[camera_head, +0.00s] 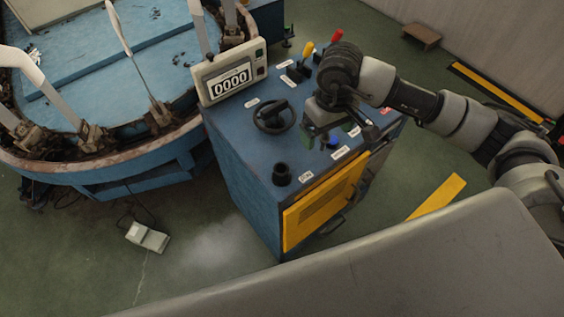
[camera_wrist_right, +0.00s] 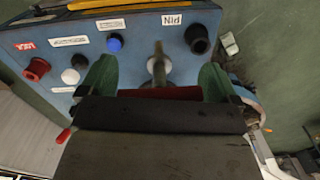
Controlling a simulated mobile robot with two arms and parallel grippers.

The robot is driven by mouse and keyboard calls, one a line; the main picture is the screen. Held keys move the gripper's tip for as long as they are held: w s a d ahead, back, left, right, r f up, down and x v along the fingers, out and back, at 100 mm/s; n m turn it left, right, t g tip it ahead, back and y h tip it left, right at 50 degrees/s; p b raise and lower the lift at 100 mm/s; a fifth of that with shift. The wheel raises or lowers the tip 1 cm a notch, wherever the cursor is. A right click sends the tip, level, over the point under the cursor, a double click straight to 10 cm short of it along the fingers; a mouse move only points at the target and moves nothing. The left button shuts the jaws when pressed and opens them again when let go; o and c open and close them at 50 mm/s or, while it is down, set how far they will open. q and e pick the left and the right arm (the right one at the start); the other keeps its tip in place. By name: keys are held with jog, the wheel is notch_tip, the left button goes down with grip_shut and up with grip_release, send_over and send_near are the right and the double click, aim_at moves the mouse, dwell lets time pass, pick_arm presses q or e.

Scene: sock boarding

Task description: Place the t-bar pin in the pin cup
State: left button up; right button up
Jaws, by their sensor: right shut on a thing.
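The pin cup (camera_head: 281,173) is a black round cup on the near corner of the blue console top. In the right wrist view the cup (camera_wrist_right: 197,40) stands beside the PIN label, right of centre. My right gripper (camera_head: 331,137) is over the console, right of the cup in the head view. Its green fingers are shut on the t-bar pin, whose dark red bar (camera_wrist_right: 158,93) spans between them. The pin's grey shaft (camera_wrist_right: 158,62) points at the panel, apart from the cup. Whether its end touches the panel is unclear. My left gripper is out of view.
The console (camera_head: 235,150) carries a display (camera_head: 231,79), a black handwheel (camera_head: 272,116), a blue button (camera_wrist_right: 114,42), a red knob (camera_wrist_right: 37,68) and levers. A yellow door (camera_head: 318,205) is on its front. A round blue machine (camera_head: 130,165) with pale arms stands left.

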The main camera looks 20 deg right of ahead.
jog(key=a+f+p, duration=0.1)
jog(key=a+f, duration=0.2)
jog(key=w+a+f+p, duration=0.1)
jog(key=a+f+p, duration=0.1)
jog(key=a+f, duration=0.1)
jog(key=w+a+f+p, duration=0.1)
jog(key=a+f, duration=0.2)
jog(key=shift+w+a+f, duration=0.2)
jog(key=shift+f, duration=0.15)
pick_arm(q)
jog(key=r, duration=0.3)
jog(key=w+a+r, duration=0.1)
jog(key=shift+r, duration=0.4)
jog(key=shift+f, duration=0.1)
pick_arm(e)
jog(key=shift+f, duration=0.1)
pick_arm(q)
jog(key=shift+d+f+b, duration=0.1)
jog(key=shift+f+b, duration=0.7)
pick_arm(e)
jog(key=shift+f, duration=0.55)
jog(key=o, duration=0.7)
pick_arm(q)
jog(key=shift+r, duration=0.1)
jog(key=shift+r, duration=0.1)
pick_arm(e)
jog(key=shift+r, duration=0.15)
